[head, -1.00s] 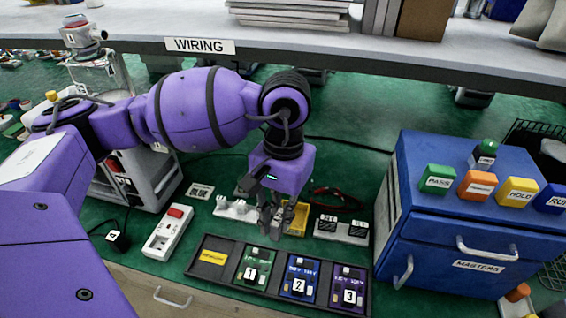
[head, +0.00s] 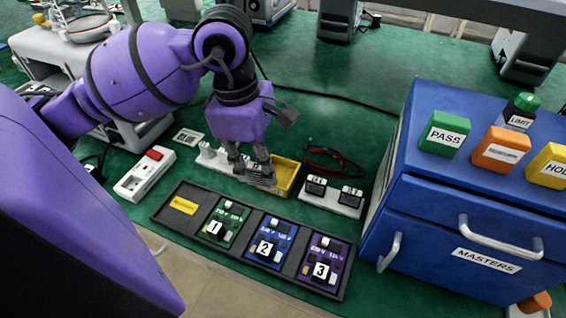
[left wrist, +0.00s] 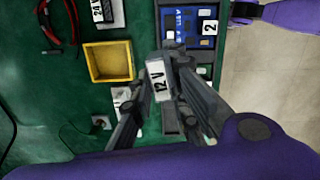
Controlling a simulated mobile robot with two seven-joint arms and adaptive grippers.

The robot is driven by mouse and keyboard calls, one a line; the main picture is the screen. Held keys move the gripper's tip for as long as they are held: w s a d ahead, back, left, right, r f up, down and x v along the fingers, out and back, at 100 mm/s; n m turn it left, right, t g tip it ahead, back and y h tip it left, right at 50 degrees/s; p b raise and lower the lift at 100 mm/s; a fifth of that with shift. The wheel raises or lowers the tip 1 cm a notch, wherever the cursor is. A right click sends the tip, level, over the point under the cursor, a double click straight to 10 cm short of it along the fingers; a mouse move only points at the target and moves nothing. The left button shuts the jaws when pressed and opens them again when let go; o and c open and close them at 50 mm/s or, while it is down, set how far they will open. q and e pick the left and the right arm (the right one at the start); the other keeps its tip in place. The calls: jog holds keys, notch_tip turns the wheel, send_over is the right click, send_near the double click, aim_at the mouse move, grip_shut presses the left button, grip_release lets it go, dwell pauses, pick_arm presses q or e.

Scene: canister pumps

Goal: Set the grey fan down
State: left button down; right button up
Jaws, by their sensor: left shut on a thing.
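My left gripper (head: 256,175) is shut on a small grey block, which I take to be the grey fan (left wrist: 158,80). The left wrist view shows its white "12 V" label between the fingers (left wrist: 168,95). In the head view the gripper points down, at the left of the yellow bin (head: 285,178) and behind the dark tray (head: 172,222). The fingers hide much of the fan. I cannot tell whether the fan touches anything below. My right gripper is not in view.
The tray holds boards 1 (head: 228,218), 2 (head: 271,243) and 3 (head: 325,263). A white stand with posts (head: 210,158) is left of the gripper. Another stand (head: 333,198) holds two dark labelled blocks. A blue cabinet (head: 420,215) stands at the right.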

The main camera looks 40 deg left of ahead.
pick_arm(q)
jog(key=s+a+n+y+b, duration=0.2)
jog(key=a+n+b, duration=0.5)
jog(key=n, duration=0.9)
jog(key=shift+t, duration=0.4)
jog(key=w+d+f, duration=0.1)
jog(key=w+f, duration=0.1)
jog(key=w, duration=0.2)
jog(key=w+d+f, duration=0.1)
jog(key=w+f, duration=0.2)
jog(key=w, duration=0.1)
jog(key=w+d+f+b, duration=0.1)
jog(key=w+f, duration=0.1)
jog(key=w, duration=0.2)
jog(key=shift+d+f, duration=0.1)
jog(key=shift+f, duration=0.25)
jog(key=shift+w+d+f, duration=0.25)
jog(key=shift+w+f, duration=0.15)
jog(key=shift+f, duration=0.25)
jog(key=shift+a+f, duration=0.1)
jog(key=shift+f, duration=1.35)
